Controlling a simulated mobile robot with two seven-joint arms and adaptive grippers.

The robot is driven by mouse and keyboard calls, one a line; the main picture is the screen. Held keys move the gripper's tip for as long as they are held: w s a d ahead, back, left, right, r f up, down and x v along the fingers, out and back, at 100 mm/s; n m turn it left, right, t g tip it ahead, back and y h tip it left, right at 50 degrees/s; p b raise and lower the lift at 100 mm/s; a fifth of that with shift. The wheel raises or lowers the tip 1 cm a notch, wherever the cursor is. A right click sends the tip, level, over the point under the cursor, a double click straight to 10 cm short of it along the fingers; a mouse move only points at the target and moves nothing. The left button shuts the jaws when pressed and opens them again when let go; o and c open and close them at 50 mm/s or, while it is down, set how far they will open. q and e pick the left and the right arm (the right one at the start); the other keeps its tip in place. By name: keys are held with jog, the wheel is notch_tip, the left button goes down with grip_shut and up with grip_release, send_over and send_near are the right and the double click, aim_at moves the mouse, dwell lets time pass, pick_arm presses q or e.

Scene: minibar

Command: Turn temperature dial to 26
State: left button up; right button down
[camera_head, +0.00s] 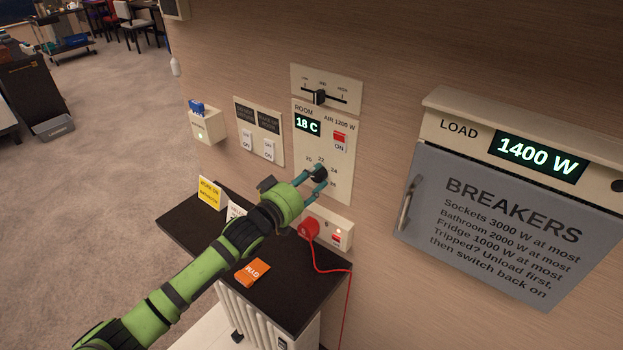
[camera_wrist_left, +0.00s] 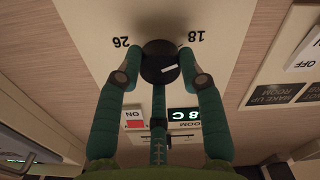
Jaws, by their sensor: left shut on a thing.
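The temperature dial (camera_head: 319,172) is a round black knob on the white room panel (camera_head: 341,140) on the wall. Its scale numbers run around it, and the green display (camera_head: 307,126) reads 18 C. My left gripper (camera_head: 318,177) is shut on the dial, one finger on each side. The wrist view is upside down; there the dial (camera_wrist_left: 158,52) sits between the fingertips, with 26 printed at left and 18 at right. A short white mark on the dial points toward the 18 side. My right gripper is not in view.
Below are a red plug (camera_head: 309,229) in a socket box and a dark shelf (camera_head: 300,300) with small signs and an orange packet. A slider (camera_head: 320,97) is above; switches (camera_head: 268,150) are left. The breaker box (camera_head: 500,220), its load display reading 1400 W, stands right.

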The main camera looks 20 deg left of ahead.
pick_arm(q)
jog(key=m, duration=2.9)
jog(key=shift+m, duration=0.4)
jog(key=m, duration=0.5)
jog(key=shift+r+p, duration=0.1)
jog(key=shift+p, duration=0.2)
jog(key=m+p, duration=0.1)
jog(key=m, duration=0.4)
jog(key=shift+m, duration=0.4)
jog(key=m+p, duration=0.1)
jog(key=m, duration=0.4)
jog(key=shift+m+p, duration=0.3)
jog(key=shift+m, duration=0.1)
